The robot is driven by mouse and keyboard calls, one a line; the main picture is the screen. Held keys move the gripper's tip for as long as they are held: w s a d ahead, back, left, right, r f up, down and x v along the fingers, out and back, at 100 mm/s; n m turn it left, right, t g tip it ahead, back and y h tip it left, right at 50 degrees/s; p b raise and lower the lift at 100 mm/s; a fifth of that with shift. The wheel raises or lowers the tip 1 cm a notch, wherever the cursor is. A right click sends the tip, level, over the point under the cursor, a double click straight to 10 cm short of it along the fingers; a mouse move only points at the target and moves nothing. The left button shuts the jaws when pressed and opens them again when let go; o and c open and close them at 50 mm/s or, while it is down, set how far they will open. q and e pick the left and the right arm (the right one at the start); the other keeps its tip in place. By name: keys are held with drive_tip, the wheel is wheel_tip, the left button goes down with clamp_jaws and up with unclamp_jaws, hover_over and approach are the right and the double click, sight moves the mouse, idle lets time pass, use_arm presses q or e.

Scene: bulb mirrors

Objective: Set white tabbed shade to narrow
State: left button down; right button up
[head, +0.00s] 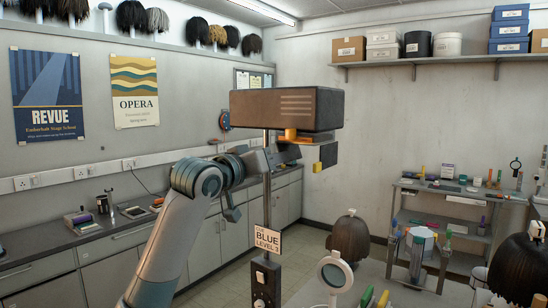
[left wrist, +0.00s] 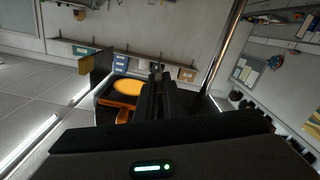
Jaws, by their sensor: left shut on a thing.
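A dark box-shaped lamp (head: 285,108) sits on a pole, with an orange part (head: 296,136) under it. A dark flap (head: 328,154) with a yellow tab (head: 317,167) hangs at its right; the yellow tab also shows in the left wrist view (left wrist: 84,91). My left gripper (head: 288,154) is below the lamp, partly behind the pole. In the left wrist view its dark fingers (left wrist: 158,82) are shut at the lamp, beside the glowing orange disc (left wrist: 129,87). The white tab is not clearly visible; the held shade is mostly hidden by the fingers. My right gripper is out of view.
A sign reading CUE BLUE LEVEL 3 (head: 267,239) is on the pole, above a black box (head: 265,280). A round mirror (head: 335,274) and a wig head (head: 349,240) stand at the lower right. A counter (head: 60,245) runs along the left wall.

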use_arm(q)
drive_tip(key=shift+s+d+r+n+p, duration=0.1)
drive_tip(key=shift+d+n+p, duration=0.1)
drive_tip(key=shift+n, duration=0.35)
drive_tip(key=shift+s+d+r+n+p, duration=0.1)
drive_tip(key=shift+n+p, duration=0.05)
drive_tip(key=shift+n, duration=0.4)
drive_tip(key=c, duration=1.9)
unclamp_jaws()
drive_tip(key=shift+o, duration=0.2)
